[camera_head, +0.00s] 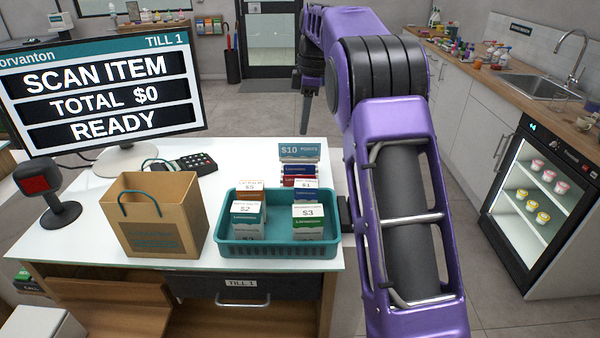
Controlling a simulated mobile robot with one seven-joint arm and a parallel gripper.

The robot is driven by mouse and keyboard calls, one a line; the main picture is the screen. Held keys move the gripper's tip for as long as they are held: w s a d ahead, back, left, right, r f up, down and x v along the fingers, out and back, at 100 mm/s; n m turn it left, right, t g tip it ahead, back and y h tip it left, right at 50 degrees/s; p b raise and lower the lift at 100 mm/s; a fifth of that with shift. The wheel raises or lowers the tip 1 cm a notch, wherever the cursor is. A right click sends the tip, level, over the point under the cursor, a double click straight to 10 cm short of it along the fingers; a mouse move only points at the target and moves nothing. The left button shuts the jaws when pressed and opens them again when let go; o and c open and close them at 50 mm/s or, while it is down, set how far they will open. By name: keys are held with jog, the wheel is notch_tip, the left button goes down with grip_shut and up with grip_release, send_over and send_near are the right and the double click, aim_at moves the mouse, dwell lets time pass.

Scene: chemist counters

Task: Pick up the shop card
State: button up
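A small stand with a "$10 POINTS" sign (299,151) is at the back right of the white counter, behind the teal basket. A blue card-like item (299,168) and a red one below it show under the sign. I cannot tell for sure which is the shop card. My gripper (306,118) hangs above and beyond the counter's back edge, apart from the stand. Only a dark finger pointing down shows clearly, so its opening cannot be made out. I see nothing held in it.
The teal basket (278,251) holds several priced boxes in front of the stand. A paper bag (160,235), scanner (45,190), card terminal (190,163) and till screen (105,90) occupy the left. My purple arm hides the area right of the counter. A fridge (535,200) stands far right.

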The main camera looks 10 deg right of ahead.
send_over(299, 167)
notch_tip(299, 167, down, 8)
jog(key=shift+d+r+b, duration=0.1)
jog(key=shift+d+b, duration=0.05)
jog(key=shift+b, duration=0.25)
jog(key=shift+f, duration=2.8)
jog(key=shift+f, duration=0.1)
grip_shut()
